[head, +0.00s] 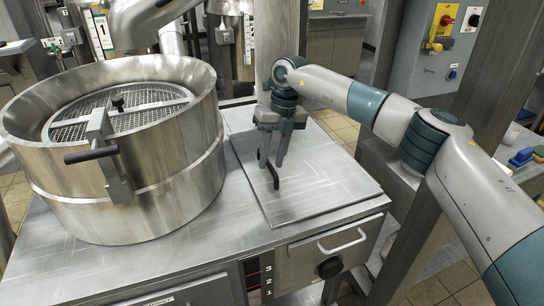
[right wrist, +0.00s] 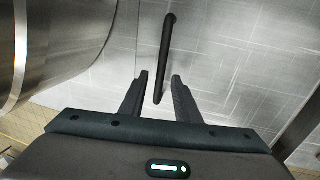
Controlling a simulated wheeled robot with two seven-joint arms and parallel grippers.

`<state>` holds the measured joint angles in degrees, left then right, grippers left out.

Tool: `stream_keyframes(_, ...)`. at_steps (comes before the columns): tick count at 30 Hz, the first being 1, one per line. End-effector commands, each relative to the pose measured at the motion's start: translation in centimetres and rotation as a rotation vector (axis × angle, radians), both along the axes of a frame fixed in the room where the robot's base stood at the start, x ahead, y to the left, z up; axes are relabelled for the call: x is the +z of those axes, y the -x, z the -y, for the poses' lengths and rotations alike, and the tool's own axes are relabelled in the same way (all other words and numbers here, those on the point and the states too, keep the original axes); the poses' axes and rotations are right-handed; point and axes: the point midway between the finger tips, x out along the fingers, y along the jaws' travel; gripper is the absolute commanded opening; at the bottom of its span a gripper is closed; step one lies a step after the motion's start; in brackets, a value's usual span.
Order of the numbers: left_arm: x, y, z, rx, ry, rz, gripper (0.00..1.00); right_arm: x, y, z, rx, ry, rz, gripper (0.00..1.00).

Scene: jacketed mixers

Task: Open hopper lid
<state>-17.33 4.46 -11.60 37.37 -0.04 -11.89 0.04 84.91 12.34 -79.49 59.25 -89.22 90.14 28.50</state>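The hopper lid appears to be the flat square metal plate (head: 330,188) on top of the steel cabinet; it lies flat. A black bar handle (head: 274,177) stands on its left part and also shows in the right wrist view (right wrist: 166,50). My right gripper (head: 271,160) points down over the handle. In the right wrist view my right gripper (right wrist: 160,77) is open, and the handle's near end shows between its two fingers. I cannot tell whether either finger touches it. My left gripper is in neither view.
A large round steel vessel (head: 140,190) with a mesh grid (head: 120,110) and a black-handled latch (head: 92,153) stands close on the left. A drawer (head: 325,255) with a bar handle is in the cabinet front. A metal post (head: 277,35) rises behind the plate.

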Motion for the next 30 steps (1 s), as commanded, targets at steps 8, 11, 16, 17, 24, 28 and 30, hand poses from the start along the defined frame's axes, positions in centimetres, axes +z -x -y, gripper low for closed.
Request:
stream_keyframes(8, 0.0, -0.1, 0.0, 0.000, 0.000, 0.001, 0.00, 0.0, 0.0, 0.0, 0.000, 0.000, 0.000, 0.00)
stream_keyframes(11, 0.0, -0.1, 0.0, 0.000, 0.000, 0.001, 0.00, 0.0, 0.0, 0.0, 0.000, 0.000, 0.000, 0.00)
stream_keyframes(16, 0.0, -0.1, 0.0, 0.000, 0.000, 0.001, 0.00, 0.5, -0.1, 0.2, -0.001, -0.015, -0.005, 0.00)
stream_keyframes(17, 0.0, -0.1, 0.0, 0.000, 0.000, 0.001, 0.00, 0.7, -0.1, 0.3, -0.001, -0.021, -0.007, 0.00)
stream_keyframes(24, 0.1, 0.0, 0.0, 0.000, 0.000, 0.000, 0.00, 3.3, -0.5, 1.2, -0.005, -0.113, -0.036, 0.00)
stream_keyframes(28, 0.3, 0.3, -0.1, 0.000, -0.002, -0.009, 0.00, 5.5, -0.8, 2.2, -0.005, -0.196, -0.061, 0.00)
stream_keyframes(30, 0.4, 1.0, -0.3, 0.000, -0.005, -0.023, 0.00, 6.8, -1.0, 2.9, -0.006, -0.244, -0.077, 0.00)
